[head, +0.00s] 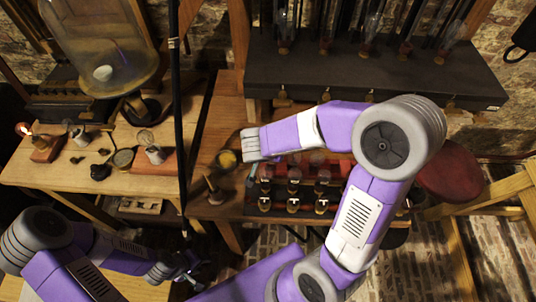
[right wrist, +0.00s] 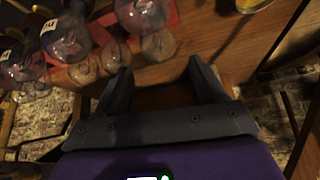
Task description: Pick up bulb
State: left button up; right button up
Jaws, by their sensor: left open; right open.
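Several clear glass bulbs (right wrist: 148,15) lie at the upper left of the right wrist view, some on a red surface. Smaller glass bulbs (right wrist: 158,46) are near the left fingertip. In the head view, glass bulbs (head: 317,157) stand in a row at the middle table, partly hidden by my right arm. My right gripper (right wrist: 160,75) is open and empty above the table edge, with the bulbs to its left. My left gripper (head: 188,268) is open and low, below the table tops, away from the bulbs.
A lit bulb (head: 25,129) stands on the left table (head: 45,175). A large glass jar (head: 100,45) stands behind it. A dark shelf (head: 380,75) spans the back right. A red stool (head: 450,172) is at right.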

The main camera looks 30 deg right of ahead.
jog(key=b+x, duration=0.1)
jog(key=x, duration=0.2)
jog(key=b+x, duration=0.2)
jog(key=x, duration=0.1)
jog(key=shift+w+d+r, duration=0.15)
jog(key=shift+d, duration=0.1)
jog(key=shift+r, duration=0.15)
jog(key=c, duration=1)
jog(key=shift+o, duration=0.2)
